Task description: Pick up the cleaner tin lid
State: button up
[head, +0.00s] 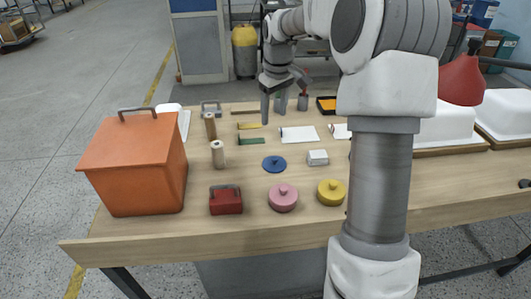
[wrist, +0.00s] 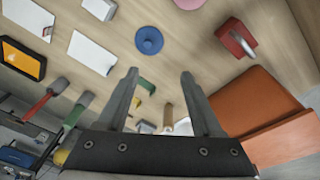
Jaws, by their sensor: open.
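Three round knobbed pieces lie on the wooden table, and I cannot tell for sure which is the cleaner tin lid. A flat blue lid (head: 274,164) lies mid-table; it also shows in the wrist view (wrist: 149,40). A thicker pink one (head: 283,198) and a yellow one (head: 331,192) sit nearer the front edge. The pink one is cut by the top edge of the wrist view (wrist: 188,4). My gripper (head: 273,107) is above the far part of the table, beyond the blue lid. Its fingers (wrist: 159,74) are apart with nothing held between them.
An orange lidded bin (head: 135,165) stands at the left, with a red box (head: 226,200) beside it. Two tan cylinders (head: 218,154), a small white block (head: 317,157) and a white sheet (head: 299,134) lie around. White tubs (head: 442,125) fill the right.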

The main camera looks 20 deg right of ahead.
send_near(275, 158)
jog(key=shift+y, duration=0.3)
notch_tip(275, 158, down, 4)
jog(key=shift+w+a+b, duration=0.15)
jog(key=shift+b, duration=0.85)
jog(key=shift+w+f+b, duration=0.1)
jog(key=shift+w+f, duration=0.1)
jog(key=shift+f, duration=0.65)
jog(key=shift+w+f+b, duration=0.15)
jog(key=shift+f, duration=0.75)
jog(key=shift+w+f+b, duration=0.1)
jog(key=shift+w+f, duration=0.1)
jog(key=shift+f, duration=0.65)
grip_shut()
